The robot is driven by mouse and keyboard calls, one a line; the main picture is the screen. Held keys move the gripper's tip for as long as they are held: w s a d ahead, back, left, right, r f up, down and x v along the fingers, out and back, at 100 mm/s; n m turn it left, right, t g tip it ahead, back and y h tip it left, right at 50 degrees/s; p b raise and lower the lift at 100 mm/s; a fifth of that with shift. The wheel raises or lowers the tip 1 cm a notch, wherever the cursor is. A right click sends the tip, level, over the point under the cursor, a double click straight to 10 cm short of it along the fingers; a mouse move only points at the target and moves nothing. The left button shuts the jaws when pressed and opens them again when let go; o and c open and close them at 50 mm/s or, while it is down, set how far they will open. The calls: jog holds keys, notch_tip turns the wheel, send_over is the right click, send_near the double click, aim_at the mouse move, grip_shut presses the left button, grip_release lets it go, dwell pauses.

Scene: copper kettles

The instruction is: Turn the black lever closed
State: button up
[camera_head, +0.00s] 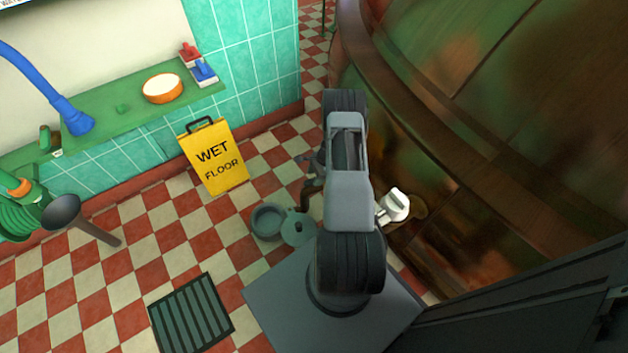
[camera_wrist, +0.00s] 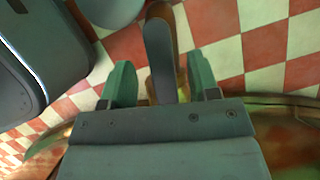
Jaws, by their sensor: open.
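The fingers are apart, with a gap visible on each side of the lever. Its lower end is hidden behind the gripper body, so I cannot tell where it is mounted. In the head view my arm covers most of this spot. Only a dark brown curved piece (camera_head: 309,193) shows at its left edge, and I cannot tell lever from gripper there.
A large copper kettle (camera_head: 450,120) fills the right side, with a white knob (camera_head: 395,204) low on it.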

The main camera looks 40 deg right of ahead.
jog(key=shift+x, duration=0.85)
jog(key=shift+c, duration=0.3)
grip_shut()
